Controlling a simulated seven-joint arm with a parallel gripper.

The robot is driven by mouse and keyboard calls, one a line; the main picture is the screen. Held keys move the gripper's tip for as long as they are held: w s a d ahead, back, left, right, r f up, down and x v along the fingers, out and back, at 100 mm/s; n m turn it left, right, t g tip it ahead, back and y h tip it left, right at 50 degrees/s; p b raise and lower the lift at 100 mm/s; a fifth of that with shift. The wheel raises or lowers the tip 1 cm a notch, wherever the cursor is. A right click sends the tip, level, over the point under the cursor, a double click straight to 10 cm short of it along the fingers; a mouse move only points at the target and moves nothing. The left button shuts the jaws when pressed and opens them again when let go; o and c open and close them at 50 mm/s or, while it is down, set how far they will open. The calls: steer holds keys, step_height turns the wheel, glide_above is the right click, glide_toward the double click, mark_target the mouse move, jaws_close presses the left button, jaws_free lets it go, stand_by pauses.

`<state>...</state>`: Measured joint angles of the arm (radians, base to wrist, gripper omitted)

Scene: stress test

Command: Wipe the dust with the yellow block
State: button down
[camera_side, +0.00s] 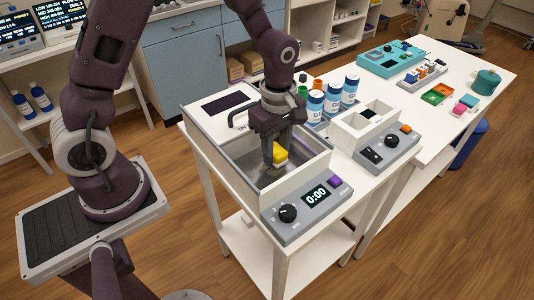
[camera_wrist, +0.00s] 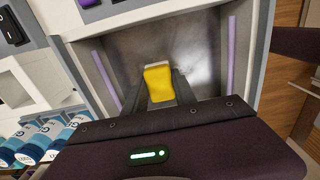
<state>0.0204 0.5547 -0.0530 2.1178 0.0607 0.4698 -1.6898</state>
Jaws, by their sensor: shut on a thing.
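The yellow block (camera_side: 280,155) is between my gripper's fingers, inside an open box-like chamber (camera_side: 222,168) with a grey metal floor. My gripper (camera_side: 275,158) points down into the chamber and is shut on the block. In the wrist view, the block (camera_wrist: 158,84) has a paler strip along its far edge and sits between the fingertips (camera_wrist: 160,92). I cannot tell whether the block touches the floor.
The chamber's walls surround my gripper. A control panel with a dial and display (camera_side: 306,205) is at its front. Several blue-and-white bottles (camera_side: 331,97) stand to the right, beside a white box device (camera_side: 368,125). A teal device (camera_side: 390,60) stands farther back.

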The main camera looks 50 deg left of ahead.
steer(key=shift+w, duration=1.85)
steer(key=shift+s, duration=5.05)
steer(key=shift+r, duration=0.35)
steer(key=shift+w+f, duration=0.1)
steer(key=shift+f, duration=0.05)
step_height(320, 180, up, 6)
